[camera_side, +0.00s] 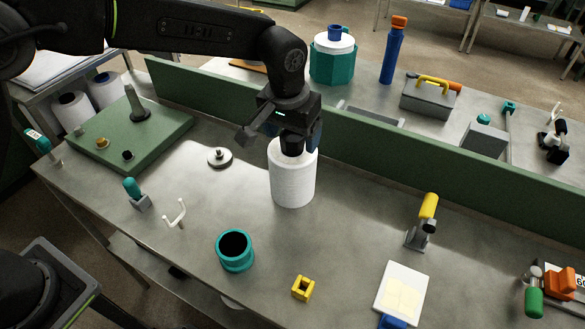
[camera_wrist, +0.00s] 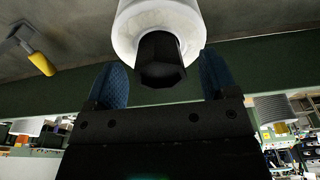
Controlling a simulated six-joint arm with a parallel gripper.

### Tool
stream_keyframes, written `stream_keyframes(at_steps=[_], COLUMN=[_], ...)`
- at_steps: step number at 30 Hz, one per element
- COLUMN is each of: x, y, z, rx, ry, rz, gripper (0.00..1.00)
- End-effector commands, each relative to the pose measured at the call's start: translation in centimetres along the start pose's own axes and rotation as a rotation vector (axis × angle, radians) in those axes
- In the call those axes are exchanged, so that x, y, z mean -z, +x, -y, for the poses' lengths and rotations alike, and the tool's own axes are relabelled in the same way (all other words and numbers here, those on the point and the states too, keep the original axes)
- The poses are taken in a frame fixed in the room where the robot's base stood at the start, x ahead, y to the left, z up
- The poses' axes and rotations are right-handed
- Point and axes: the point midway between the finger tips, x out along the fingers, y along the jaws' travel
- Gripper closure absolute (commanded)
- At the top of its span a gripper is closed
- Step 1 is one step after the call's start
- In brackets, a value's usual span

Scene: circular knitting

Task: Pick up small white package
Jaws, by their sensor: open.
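A white, ribbed cylindrical package (camera_side: 293,182) stands upright on the grey bench in the side view. A black core sticks out of its top. My gripper (camera_side: 294,135) is directly above it, pointing down, with its fingers around the height of the core. In the wrist view the white package (camera_wrist: 160,20) is at the top centre, with its black core (camera_wrist: 160,62) between the two blue finger pads of my gripper (camera_wrist: 161,80). The jaws are open, with gaps on both sides of the core. The far finger is mostly hidden in the side view.
A green divider (camera_side: 400,145) runs close behind the package. A grey round weight (camera_side: 220,157) lies to its left. A teal cup (camera_side: 235,251) and a yellow block (camera_side: 303,288) are in front. A yellow-handled tool (camera_side: 424,222) stands right. The bench just around the package is clear.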

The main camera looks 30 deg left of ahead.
Motion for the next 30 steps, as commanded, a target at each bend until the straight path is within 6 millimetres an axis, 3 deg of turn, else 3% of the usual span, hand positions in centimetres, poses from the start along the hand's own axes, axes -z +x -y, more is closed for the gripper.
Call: stream_keyframes(at_steps=[3, 11, 30], x=[-0.01, 0.01, 0.02], y=[0.95, 1.05, 0.99], z=[0.03, 0.01, 0.00], rx=[0.001, 0.000, -0.001], ry=[0.000, -0.001, -0.001], rz=[0.001, -0.001, -0.001], gripper=[0.21, 0.23, 0.84])
